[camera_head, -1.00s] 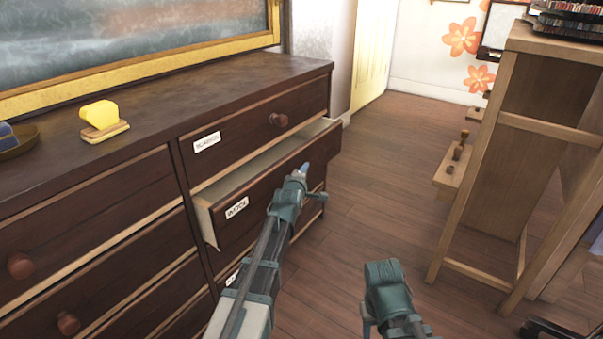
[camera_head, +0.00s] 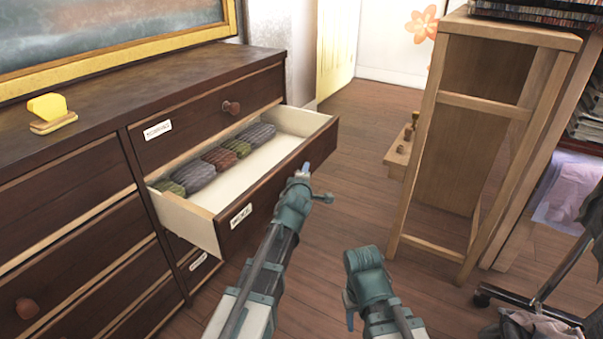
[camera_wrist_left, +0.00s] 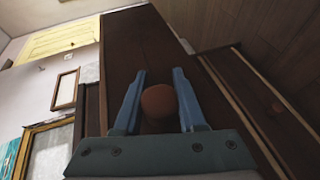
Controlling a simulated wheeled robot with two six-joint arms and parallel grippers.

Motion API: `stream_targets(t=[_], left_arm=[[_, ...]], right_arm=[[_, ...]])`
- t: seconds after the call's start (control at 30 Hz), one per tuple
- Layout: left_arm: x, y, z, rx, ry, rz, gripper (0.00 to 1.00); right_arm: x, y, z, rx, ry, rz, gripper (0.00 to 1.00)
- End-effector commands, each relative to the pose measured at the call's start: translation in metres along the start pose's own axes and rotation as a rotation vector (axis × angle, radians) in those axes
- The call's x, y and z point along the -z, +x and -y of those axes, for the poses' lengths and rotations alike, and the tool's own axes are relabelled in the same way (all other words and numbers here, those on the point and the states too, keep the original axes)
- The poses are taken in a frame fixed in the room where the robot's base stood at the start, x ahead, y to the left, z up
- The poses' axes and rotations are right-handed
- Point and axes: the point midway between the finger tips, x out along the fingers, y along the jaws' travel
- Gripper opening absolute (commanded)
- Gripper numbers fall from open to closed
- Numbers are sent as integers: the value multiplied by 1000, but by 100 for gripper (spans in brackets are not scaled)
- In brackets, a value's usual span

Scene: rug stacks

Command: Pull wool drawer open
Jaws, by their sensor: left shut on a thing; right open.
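The open drawer (camera_head: 278,187) sticks out of the dark wooden dresser, below the top drawer. Rolled wool bundles (camera_head: 222,158) in green, grey and reddish brown lie in a row toward its back. A small white label (camera_head: 241,215) is on its front; I cannot read it surely. My left gripper (camera_head: 304,172) is at the drawer front. In the left wrist view its two blue fingers stand on either side of the round brown knob (camera_wrist_left: 158,101), shut on it. My right gripper (camera_head: 349,306) is low at the centre, open and apart from the dresser.
A yellow object on a wooden block (camera_head: 50,114) stands on the dresser top (camera_head: 130,90). A wooden stand (camera_head: 482,150) is to the right. A wheeled rack base (camera_head: 520,312) is at lower right.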

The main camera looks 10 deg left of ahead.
Motion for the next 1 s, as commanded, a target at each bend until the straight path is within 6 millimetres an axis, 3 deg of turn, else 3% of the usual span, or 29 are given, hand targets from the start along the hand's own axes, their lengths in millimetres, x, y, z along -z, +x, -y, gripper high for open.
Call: stream_targets(t=[0.23,0.27,0.4,0.77,1.0], left_arm=[[0,-1,1,3,-2,-1,0],[0,-1,1,3,-2,-1,43],[0,-1,1,2,-1,-1,69],[0,-5,0,1,-1,0,70],[1,-49,-1,1,0,0,70]], right_arm=[[0,0,0,0,0,0,50],[0,0,0,0,0,0,50],[0,0,0,0,0,0,50],[0,-2,0,0,0,0,50],[-1,-13,-1,0,0,0,50]])
